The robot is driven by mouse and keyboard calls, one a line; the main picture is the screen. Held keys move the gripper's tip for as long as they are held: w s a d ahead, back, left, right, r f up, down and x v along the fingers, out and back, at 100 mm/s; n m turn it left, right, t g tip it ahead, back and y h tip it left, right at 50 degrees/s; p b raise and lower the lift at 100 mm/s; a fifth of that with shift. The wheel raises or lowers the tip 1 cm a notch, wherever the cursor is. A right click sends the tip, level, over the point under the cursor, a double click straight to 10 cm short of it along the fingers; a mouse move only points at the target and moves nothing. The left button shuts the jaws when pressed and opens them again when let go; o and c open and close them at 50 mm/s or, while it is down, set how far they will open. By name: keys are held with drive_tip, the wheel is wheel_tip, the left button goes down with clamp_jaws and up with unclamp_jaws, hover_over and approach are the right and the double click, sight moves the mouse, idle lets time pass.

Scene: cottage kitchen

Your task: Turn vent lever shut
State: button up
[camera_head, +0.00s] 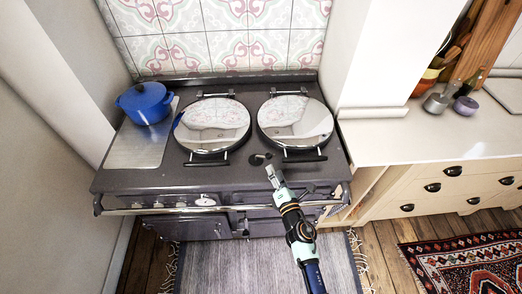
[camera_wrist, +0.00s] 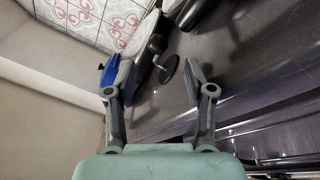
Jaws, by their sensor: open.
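The vent lever (camera_head: 261,158) is a small dark fitting on the front of the dark range cooker's top (camera_head: 235,176), between the two round lids. I see no contact, and nothing is held.
Two shiny domed lids, left (camera_head: 213,122) and right (camera_head: 296,118), stand close behind the lever with bar handles in front. A blue pot (camera_head: 146,103) sits on the metal plate at left. A rail (camera_head: 165,209) runs along the cooker's front. A cream counter (camera_head: 400,145) lies to the right.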

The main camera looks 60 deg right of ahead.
sight(269, 156)
drive_tip(key=b+x, duration=0.2)
drive_tip(key=x, duration=0.6)
drive_tip(key=shift+s+r, duration=0.1)
clamp_jaws()
